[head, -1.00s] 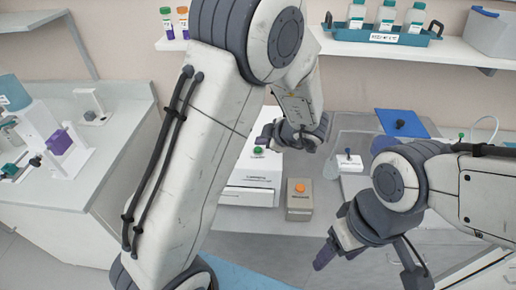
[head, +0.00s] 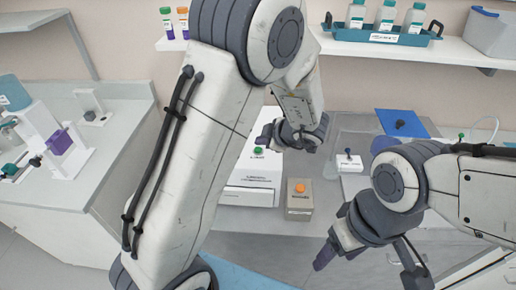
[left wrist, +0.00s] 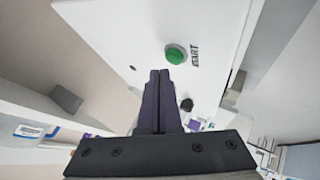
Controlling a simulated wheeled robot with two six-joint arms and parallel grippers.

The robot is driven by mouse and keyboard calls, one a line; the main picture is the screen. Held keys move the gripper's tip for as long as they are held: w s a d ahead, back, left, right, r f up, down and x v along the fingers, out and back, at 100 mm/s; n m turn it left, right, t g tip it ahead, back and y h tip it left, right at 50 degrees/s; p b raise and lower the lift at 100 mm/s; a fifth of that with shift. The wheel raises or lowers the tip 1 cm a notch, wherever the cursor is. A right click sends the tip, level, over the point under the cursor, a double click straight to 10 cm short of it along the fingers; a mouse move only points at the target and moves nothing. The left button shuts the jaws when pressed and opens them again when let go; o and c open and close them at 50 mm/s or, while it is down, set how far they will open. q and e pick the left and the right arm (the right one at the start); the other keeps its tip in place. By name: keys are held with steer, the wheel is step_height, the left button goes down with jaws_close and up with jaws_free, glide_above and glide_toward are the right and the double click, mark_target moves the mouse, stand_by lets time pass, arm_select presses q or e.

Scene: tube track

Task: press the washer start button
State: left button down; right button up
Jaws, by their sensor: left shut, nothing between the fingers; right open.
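The washer (head: 252,180) is a white box on the bench, with a green start button (head: 258,150) on its upper surface. In the left wrist view the green button (left wrist: 175,54) sits beside the word START, just beyond my fingertips. My left gripper (head: 270,136) is shut and empty, close above and beside the button. In the left wrist view its two dark fingers (left wrist: 160,74) lie together, and I cannot tell whether they touch the washer. My right gripper (head: 362,256) is open and empty, low at the right, away from the washer.
A beige box with an orange button (head: 300,188) stands just right of the washer. A small white device (head: 349,162) and a blue panel (head: 402,123) are further right. A shelf above holds a teal bottle rack (head: 384,36). A side bench (head: 75,195) is at the left.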

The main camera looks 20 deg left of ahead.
mark_target(261, 153)
arm_select(q)
steer(key=shift+f, duration=0.1)
steer(key=shift+f, duration=0.3)
steer(key=shift+f+b, duration=0.35)
steer(key=shift+f, duration=0.2)
stand_by(0.8)
steer(key=shift+r, duration=0.1)
steer(key=shift+r+p, duration=0.85)
steer(key=shift+p, duration=0.25)
step_height(261, 153, up, 5)
steer(key=p, duration=0.5)
